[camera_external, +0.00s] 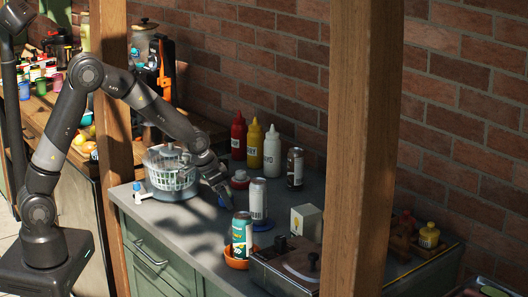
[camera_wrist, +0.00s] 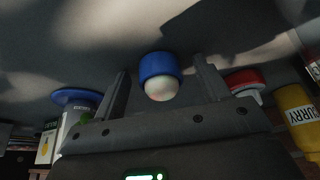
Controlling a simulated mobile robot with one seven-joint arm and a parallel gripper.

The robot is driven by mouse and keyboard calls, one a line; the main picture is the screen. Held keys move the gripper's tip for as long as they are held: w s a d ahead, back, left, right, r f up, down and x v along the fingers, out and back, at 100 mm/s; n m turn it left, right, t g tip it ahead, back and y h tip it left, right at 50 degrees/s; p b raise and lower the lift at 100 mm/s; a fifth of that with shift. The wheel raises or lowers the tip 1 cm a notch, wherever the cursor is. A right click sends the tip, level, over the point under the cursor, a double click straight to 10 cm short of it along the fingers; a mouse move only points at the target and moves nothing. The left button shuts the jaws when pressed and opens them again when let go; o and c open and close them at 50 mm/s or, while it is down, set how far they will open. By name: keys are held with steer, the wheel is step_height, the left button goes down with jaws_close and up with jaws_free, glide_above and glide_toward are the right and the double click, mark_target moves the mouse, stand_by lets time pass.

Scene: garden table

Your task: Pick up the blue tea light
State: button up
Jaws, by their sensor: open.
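The blue tea light (camera_wrist: 159,64) shows in the wrist view, a short blue cup with a pale rounded top. It lies between the two fingertips of my gripper (camera_wrist: 161,75), with a visible gap on each side. In the external view my gripper (camera_external: 220,197) is low over the counter, left of a silver can. Only a small blue patch of the tea light (camera_external: 223,203) shows there, mostly hidden by the gripper. My gripper is open and holds nothing.
A silver can (camera_external: 258,199) on a blue coaster stands close right. A red-and-white piece (camera_external: 240,179) and sauce bottles (camera_external: 254,145) stand behind. Counter at front left is mostly clear.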

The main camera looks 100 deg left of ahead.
steer(key=c, duration=1.1)
steer(key=shift+d+r, duration=0.1)
